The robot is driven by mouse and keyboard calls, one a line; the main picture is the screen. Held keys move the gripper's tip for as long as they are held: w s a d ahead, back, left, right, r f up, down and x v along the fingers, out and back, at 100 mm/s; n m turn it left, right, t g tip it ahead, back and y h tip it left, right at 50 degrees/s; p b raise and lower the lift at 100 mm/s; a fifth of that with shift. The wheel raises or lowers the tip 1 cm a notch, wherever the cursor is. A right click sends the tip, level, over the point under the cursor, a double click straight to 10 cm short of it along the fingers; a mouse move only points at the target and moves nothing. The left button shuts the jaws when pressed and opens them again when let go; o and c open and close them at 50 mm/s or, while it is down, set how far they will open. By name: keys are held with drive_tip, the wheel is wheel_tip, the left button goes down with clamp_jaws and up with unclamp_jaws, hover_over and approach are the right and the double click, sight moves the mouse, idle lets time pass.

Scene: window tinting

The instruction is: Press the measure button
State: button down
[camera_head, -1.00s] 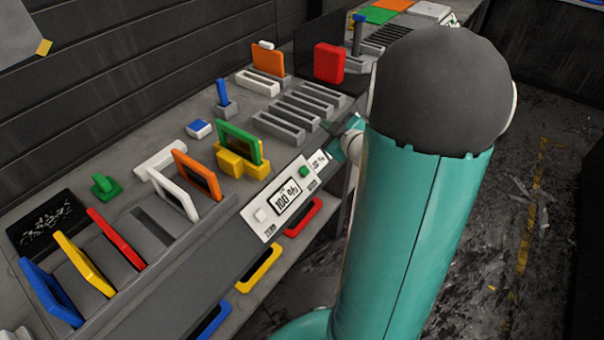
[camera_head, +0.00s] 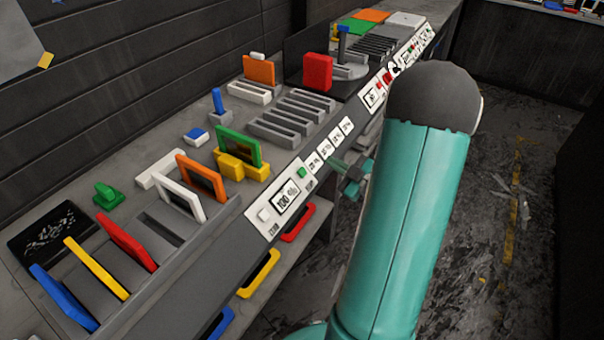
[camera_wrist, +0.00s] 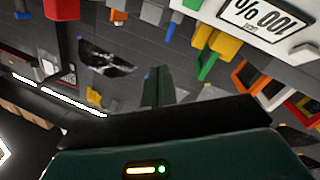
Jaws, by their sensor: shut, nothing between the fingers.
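A white panel (camera_head: 282,198) on the bench's front edge has a display (camera_head: 286,197) reading 100 %. A green button (camera_head: 302,172) sits at its upper right end and a white button (camera_head: 264,214) at its lower left end. The small label near the green button is too small to read clearly. My gripper (camera_head: 343,172) is shut and empty, to the right of the green button and apart from it. In the wrist view, my fingers (camera_wrist: 158,86) are together, and the panel (camera_wrist: 262,22) shows upside down at upper right; I cannot make out the green button there.
A green frame (camera_head: 238,147) stands in a yellow holder (camera_head: 232,165) behind the panel. White, orange, red, yellow and blue frames stand in a grey rack at left. Percent cards (camera_head: 331,145) and another control panel (camera_head: 374,95) line the edge. Open floor lies right.

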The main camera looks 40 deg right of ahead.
sight(302, 168)
drive_tip(key=shift+w+a+f, duration=0.35)
drive_tip(key=shift+w+f, duration=0.65)
drive_tip(key=shift+f, duration=0.05)
drive_tip(key=shift+w+a+f, duration=0.35)
drive_tip(key=shift+w+f, duration=0.6)
drive_tip(key=shift+f, duration=0.05)
drive_tip(key=shift+w+a+f, duration=0.35)
drive_tip(key=shift+w+f, duration=0.65)
drive_tip(key=shift+f, duration=0.05)
drive_tip(key=shift+w+a+f, duration=0.1)
drive_tip(key=shift+w+f, duration=0.2)
drive_tip(key=shift+w+a+f, duration=0.15)
drive_tip(key=shift+w+f, duration=0.15)
drive_tip(key=shift+f, duration=0.05)
idle(0.8)
drive_tip(key=shift+r, duration=0.1)
drive_tip(key=shift+s+d+r, duration=0.25)
drive_tip(key=shift+s+r, duration=0.3)
drive_tip(key=shift+s, duration=0.05)
